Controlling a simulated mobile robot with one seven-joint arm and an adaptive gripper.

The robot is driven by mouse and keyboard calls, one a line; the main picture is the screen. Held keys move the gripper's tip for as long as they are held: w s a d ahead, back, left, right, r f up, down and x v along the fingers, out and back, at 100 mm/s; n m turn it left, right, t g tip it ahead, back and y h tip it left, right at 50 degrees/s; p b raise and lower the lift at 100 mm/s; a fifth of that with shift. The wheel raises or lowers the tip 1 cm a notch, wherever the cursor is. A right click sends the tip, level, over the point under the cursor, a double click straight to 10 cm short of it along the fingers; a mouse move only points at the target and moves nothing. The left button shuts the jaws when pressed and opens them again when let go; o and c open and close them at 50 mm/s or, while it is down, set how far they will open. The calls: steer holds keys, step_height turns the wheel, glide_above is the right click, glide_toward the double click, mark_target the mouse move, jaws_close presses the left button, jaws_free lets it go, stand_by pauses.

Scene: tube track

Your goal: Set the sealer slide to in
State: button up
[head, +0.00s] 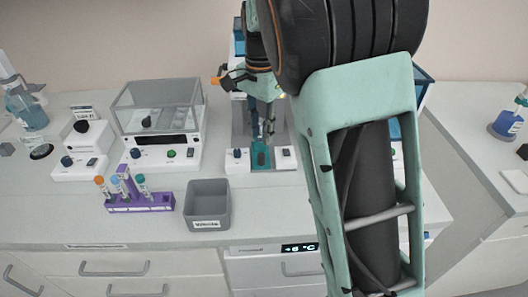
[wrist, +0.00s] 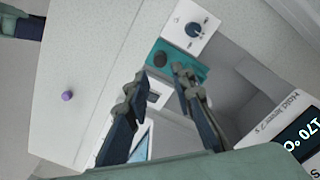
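The sealer's teal slide (head: 261,157) lies between two white control panels on the bench. In the wrist view the teal slide (wrist: 196,70) carries a round dark knob (wrist: 160,58). A second dark part on the slide is partly covered by a fingertip. My gripper (head: 264,132) is above the slide, pointing down. In the wrist view my gripper (wrist: 160,79) has its fingers apart with nothing between the tips. The fingertips are close to the slide's edge; I cannot tell whether they touch it. My arm hides much of the sealer's right side in the head view.
A clear-lidded machine (head: 160,110), a purple tube rack (head: 140,202) and a grey bin (head: 208,204) stand to the left. A white panel with a blue knob (wrist: 193,30) adjoins the slide. A 170 °C display (wrist: 300,135) is at right.

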mark_target(261, 155)
step_height(261, 155, down, 9)
steer(key=shift+r, duration=0.2)
jaws_close()
stand_by(0.3)
